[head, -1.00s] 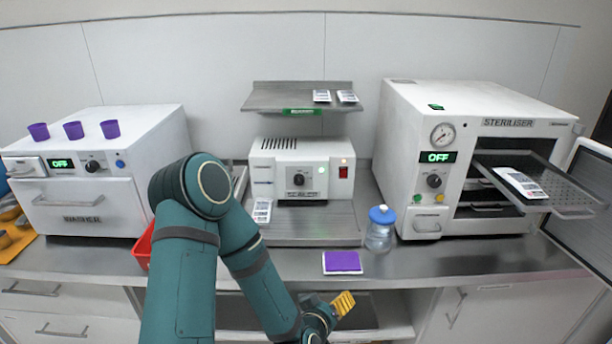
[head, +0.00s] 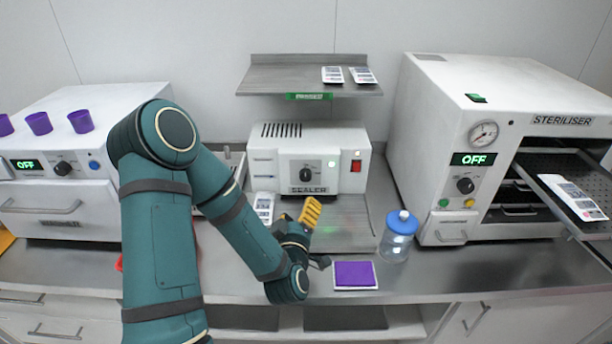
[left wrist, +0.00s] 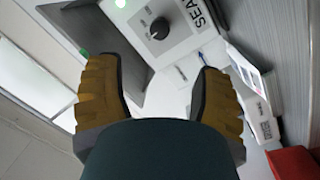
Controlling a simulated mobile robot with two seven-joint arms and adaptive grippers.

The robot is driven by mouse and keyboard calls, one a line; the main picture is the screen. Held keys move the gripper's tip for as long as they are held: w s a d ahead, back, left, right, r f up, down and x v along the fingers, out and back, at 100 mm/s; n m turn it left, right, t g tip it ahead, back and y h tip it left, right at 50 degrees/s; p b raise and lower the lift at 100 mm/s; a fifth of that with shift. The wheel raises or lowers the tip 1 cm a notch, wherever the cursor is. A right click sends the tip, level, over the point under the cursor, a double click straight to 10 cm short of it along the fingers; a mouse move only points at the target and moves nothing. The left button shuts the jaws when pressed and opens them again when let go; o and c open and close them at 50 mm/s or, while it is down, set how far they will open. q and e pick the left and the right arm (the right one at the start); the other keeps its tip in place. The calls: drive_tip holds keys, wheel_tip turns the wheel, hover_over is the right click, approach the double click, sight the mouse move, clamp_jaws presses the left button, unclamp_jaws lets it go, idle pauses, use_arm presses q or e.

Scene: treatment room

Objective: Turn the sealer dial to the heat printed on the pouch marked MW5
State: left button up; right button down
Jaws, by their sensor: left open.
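The sealer (head: 345,160) is a white box at the back of the counter, with a black dial (head: 306,174) on its front; the dial also shows in the left wrist view (left wrist: 160,28). My left gripper (head: 308,212), with yellow fingers, is open and empty in front of and below the dial, apart from it. Printed pouches lie on the shelf, one left (head: 332,75) and one right (head: 363,76). Another pouch (head: 264,207) is at the sealer's left front, and one (head: 574,196) is on the steriliser tray. Their print is too small to read. My right gripper is out of view.
A blue-lidded jar (head: 398,240) stands right of the sealer, and a purple pad (head: 355,275) lies near the counter's front edge. The shelf (head: 290,78) overhangs the sealer. The steriliser (head: 445,130) is at right, its tray (head: 600,190) pulled out; the washer (head: 60,200) is at left.

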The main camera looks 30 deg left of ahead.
sight(305, 178)
use_arm(q)
drive_tip(key=b+x, duration=0.2)
drive_tip(key=b, duration=0.1)
drive_tip(key=shift+w+a+f, duration=0.1)
drive_tip(key=shift+f, duration=0.1)
drive_tip(key=x, duration=0.5)
drive_tip(key=p+x, duration=0.1)
drive_tip(key=x, duration=0.5)
drive_tip(key=shift+r, duration=0.2)
clamp_jaws()
